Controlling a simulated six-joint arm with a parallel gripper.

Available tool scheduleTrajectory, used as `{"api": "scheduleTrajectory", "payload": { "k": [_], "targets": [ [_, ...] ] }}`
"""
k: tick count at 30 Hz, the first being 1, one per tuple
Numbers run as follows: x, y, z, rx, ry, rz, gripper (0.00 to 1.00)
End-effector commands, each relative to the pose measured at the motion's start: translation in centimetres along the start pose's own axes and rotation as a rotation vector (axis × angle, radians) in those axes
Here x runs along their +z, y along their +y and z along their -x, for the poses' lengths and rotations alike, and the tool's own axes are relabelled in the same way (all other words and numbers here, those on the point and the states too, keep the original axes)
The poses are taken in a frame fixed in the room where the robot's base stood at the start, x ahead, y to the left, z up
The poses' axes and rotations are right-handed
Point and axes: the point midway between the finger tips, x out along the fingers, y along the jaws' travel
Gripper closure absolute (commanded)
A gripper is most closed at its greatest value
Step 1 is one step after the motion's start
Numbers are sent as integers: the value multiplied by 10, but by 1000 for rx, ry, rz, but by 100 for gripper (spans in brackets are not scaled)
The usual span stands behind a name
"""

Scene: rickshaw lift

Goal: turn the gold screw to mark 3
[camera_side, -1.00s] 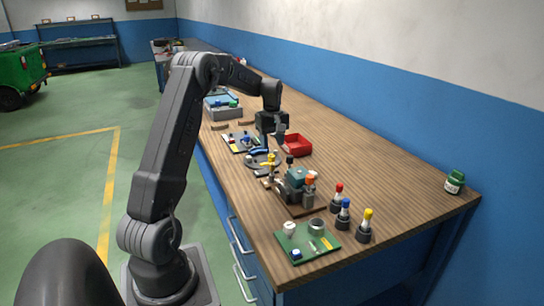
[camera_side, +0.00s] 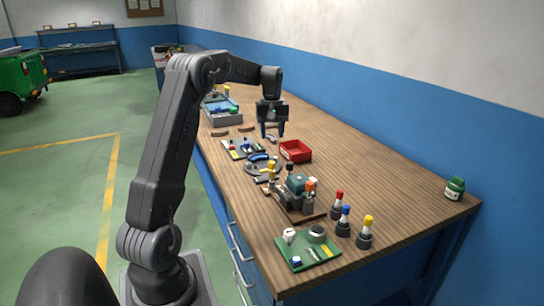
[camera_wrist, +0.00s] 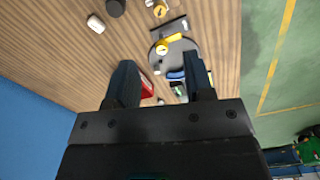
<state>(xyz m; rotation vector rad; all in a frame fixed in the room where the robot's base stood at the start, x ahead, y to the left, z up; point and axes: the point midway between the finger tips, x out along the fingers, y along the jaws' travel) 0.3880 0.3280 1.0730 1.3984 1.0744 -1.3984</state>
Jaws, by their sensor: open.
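My gripper (camera_side: 273,131) is open and empty above the bench, behind the red tray in the side view. Its two dark fingers (camera_wrist: 160,72) stand apart in the wrist view. A small round gold knob with a dark mark (camera_wrist: 160,10) shows at the top of the wrist view, beyond the fingertips; it may be the gold screw. A yellow-topped part (camera_wrist: 170,43) sits on a grey round plate (camera_wrist: 187,46). In the side view the teal-topped device (camera_side: 298,184) stands nearer the camera than my gripper. I cannot read any numbered marks.
A red tray (camera_side: 295,151) lies close to my gripper. Red, blue and yellow-topped bottles (camera_side: 345,215) stand near a green board (camera_side: 300,258). A grey box (camera_side: 222,116) is farther back. The bench's right side is mostly clear up to a green jar (camera_side: 455,188).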

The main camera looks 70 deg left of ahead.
Motion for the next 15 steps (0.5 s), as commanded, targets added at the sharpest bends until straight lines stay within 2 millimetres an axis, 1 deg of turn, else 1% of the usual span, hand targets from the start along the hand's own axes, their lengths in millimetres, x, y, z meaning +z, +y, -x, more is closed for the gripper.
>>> {"api": "scheduleTrajectory", "payload": {
  "k": [3, 6, 8, 11, 15],
  "targets": [
    [0, 0, 1, 0, 0, -154, 52],
    [0, 0, 0, 0, 0, -227, 52],
    [0, 0, -4, -1, -1, -243, 52],
    [0, 0, -15, -1, -3, -245, 52],
    [1, 0, -40, -2, -5, -243, 52]
  ]
}}
